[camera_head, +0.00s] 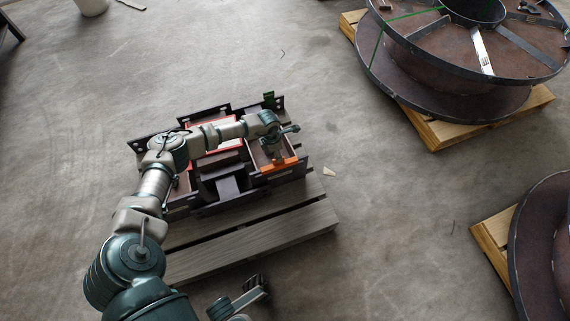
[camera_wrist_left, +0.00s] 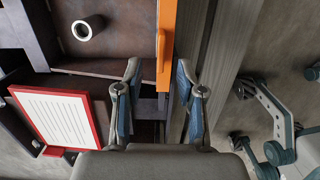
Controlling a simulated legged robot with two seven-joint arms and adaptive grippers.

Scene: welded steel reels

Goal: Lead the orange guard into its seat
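The orange guard (camera_head: 279,166) lies along the near right edge of a compartment in the dark steel fixture (camera_head: 240,196). In the left wrist view the guard (camera_wrist_left: 166,40) is an upright orange strip, its lower end between the fingertips. My left gripper (camera_head: 283,152) is above the guard at the right end of the fixture. In the left wrist view this gripper (camera_wrist_left: 160,68) has its two fingers apart, one on each side of the strip; whether they touch it I cannot tell. The guard's seat is not clearly visible. My right gripper (camera_head: 256,291) is low, away from the fixture.
A red-framed panel (camera_wrist_left: 58,117) and a pale ring (camera_wrist_left: 84,28) are in the fixture. A green clip (camera_head: 269,100) stands at its back corner. The fixture rests on a grey slatted pallet (camera_head: 262,243). Large steel reels (camera_head: 440,75) sit on wooden pallets (camera_head: 448,130) at right. Floor between is mostly clear.

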